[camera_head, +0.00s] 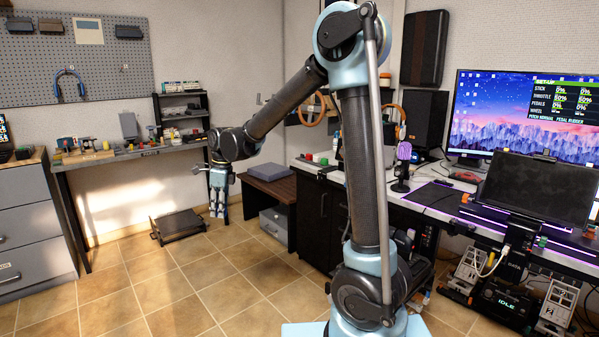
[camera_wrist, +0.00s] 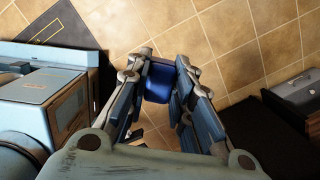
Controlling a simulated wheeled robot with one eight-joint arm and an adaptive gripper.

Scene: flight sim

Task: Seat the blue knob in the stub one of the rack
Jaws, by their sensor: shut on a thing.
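My gripper (camera_head: 218,212) hangs pointing down over the open floor in the head view, in front of the workbench's right end. In the wrist view its fingers are shut on the blue knob (camera_wrist: 160,82), a dark blue block-like piece held between the fingertips with tiled floor behind it. In the head view the knob is too small to make out. I cannot identify the rack or its stub one for certain; a wooden stand with small coloured pieces (camera_head: 85,155) is on the left of the workbench.
The workbench (camera_head: 140,152) carries several small items and a black shelf (camera_head: 183,108). A low dark cabinet (camera_head: 268,195) stands right of my gripper. The desk (camera_head: 430,198) with monitors is at right. The middle floor is free.

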